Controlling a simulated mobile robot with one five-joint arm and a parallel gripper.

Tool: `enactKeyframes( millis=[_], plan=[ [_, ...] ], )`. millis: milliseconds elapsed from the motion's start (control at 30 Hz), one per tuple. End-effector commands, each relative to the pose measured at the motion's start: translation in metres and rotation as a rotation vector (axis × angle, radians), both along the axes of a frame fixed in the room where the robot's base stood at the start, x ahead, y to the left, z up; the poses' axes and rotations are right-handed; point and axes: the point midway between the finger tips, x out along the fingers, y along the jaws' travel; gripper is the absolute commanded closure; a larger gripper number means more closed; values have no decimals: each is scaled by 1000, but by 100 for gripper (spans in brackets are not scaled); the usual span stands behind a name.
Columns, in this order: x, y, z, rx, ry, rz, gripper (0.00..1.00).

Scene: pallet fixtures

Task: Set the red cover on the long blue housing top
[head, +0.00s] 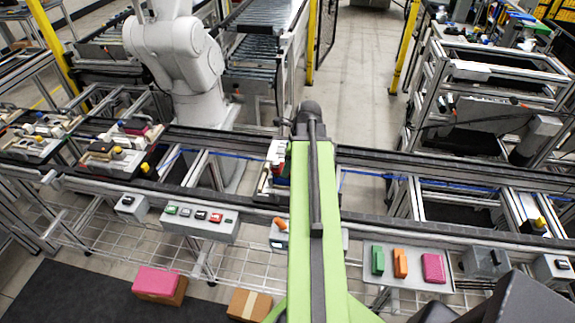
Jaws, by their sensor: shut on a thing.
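My green arm runs up the middle of the head view and covers most of the work spot on the conveyor. My gripper and its fingertips are hidden behind the arm. Just left of the arm, part of a pale pallet fixture (276,150) shows on the conveyor. A small red piece (281,166) shows there, with dark parts around it, partly covered by the arm. I cannot tell whether this red piece is the cover, or whether it is held or resting.
A pale tray (405,286) in front of the conveyor holds green (377,260), orange (400,263) and pink (433,268) pieces. A grey button box (200,222) stands left. More loaded fixtures (115,150) sit far left on the conveyor. A white robot arm (175,50) stands behind.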

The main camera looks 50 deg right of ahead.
Motion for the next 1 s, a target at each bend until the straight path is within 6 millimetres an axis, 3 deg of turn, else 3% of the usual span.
enactKeyframes(
  millis=[1000],
  plan=[
    [-1,0,-7,0,0,-1,92]
  ],
)
